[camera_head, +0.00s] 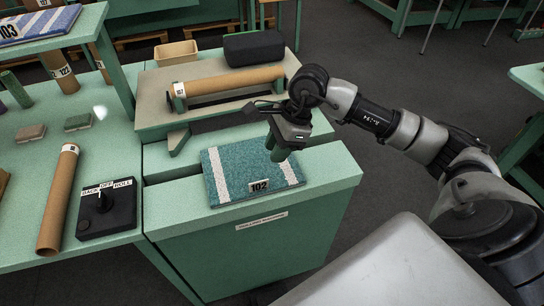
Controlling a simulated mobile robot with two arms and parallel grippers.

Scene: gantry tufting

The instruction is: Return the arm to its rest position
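My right arm comes in from the right, and its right gripper (284,140) points down over the back right part of a blue-green carpet sample (232,174). The sample has two pale stripes and a tag reading 102, and it lies flat on the green machine top. My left gripper is not in view.
Behind the sample, a cardboard tube (230,82) lies on a raised bed beside a black case (254,47). A black control box (108,212) and another tube (58,200) lie on the left table. Open floor (400,190) shows to the right.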

